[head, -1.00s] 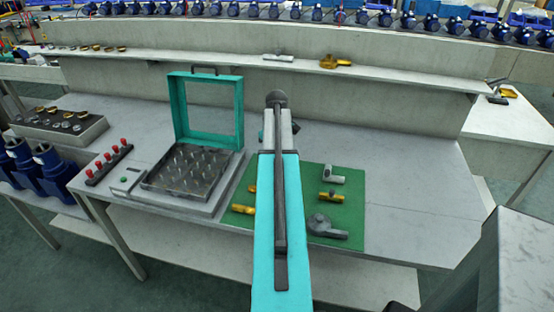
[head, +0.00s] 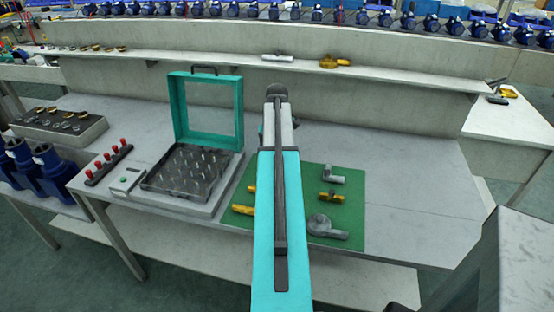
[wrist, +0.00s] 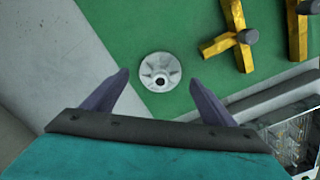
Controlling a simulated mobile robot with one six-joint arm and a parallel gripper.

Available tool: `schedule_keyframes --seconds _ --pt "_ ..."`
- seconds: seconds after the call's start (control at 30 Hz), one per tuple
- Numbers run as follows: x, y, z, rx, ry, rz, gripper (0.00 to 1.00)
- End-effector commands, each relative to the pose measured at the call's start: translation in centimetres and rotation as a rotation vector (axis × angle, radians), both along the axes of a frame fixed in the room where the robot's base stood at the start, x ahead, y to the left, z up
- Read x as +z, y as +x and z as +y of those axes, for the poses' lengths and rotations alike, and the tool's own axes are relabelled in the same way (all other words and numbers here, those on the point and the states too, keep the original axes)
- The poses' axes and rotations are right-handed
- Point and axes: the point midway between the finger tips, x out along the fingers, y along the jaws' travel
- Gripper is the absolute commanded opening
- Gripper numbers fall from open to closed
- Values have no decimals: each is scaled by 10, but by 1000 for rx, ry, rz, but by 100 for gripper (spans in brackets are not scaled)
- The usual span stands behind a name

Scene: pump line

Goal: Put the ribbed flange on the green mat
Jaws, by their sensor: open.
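The ribbed flange (wrist: 160,72), a pale grey disc with radial ribs and a dark centre hole, lies flat on the green mat (wrist: 150,25) in the wrist view, near the mat's edge. My gripper (wrist: 159,77) is open, its two fingers apart on either side of the flange in the picture, with visible gaps and no clear contact. In the head view the green mat (head: 345,223) shows on the table, but my arm hides the flange and the gripper fingers.
Brass fittings (wrist: 229,46) lie on the mat near the flange. In the head view a grey pipe fitting (head: 325,227) and other parts sit on the mat's right half. An open teal-lidded case (head: 178,185) stands to its left. The table's right side is clear.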

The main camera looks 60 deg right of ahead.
Motion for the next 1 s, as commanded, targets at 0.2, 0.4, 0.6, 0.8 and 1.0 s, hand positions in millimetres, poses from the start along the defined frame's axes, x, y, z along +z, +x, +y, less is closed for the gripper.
schedule_keyframes --seconds 0.2,0.4,0.6,0.8,1.0 --pt "27 0 -1 0 -1 -1 79" --pt "52 1 -1 0 -1 -1 79" --pt "76 1 -1 0 -1 -1 79" --pt "93 0 0 0 0 0 79" --pt "99 0 0 0 0 0 79"
